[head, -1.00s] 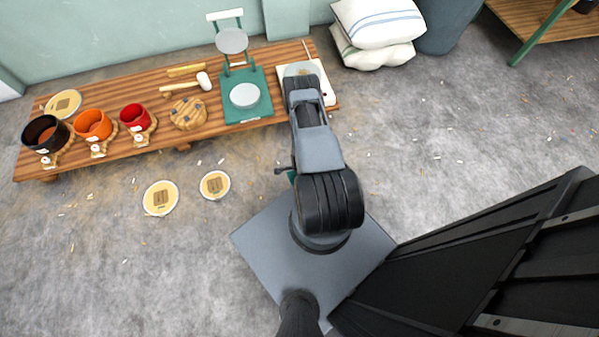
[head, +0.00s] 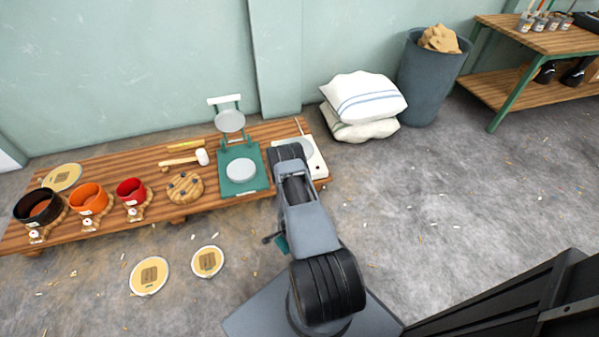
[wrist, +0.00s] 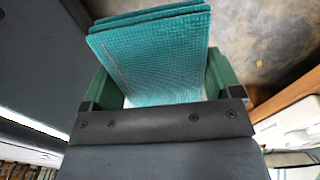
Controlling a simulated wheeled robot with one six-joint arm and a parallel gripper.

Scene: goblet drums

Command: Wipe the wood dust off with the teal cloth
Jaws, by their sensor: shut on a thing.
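The teal cloth (wrist: 150,55) is folded in layers and fills the middle of the wrist view. My gripper (wrist: 160,88) is shut on it, with a green finger at each side. In the head view a small teal bit of the cloth (head: 281,244) shows beside my arm, in front of the bench; my arm hides most of the gripper there. Tan wood dust and pale shavings (head: 170,238) lie scattered on the grey floor in front of the bench. I cannot tell whether the cloth touches any surface.
A low wooden bench (head: 110,222) holds black, orange and red drum shells, a mallet (head: 202,157), a green scale (head: 226,188) and a white device (head: 318,170). Two round discs (head: 150,275) (head: 207,262) lie on the floor. White sacks (head: 365,98) and a grey bin (head: 428,85) stand behind. Floor at right is open.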

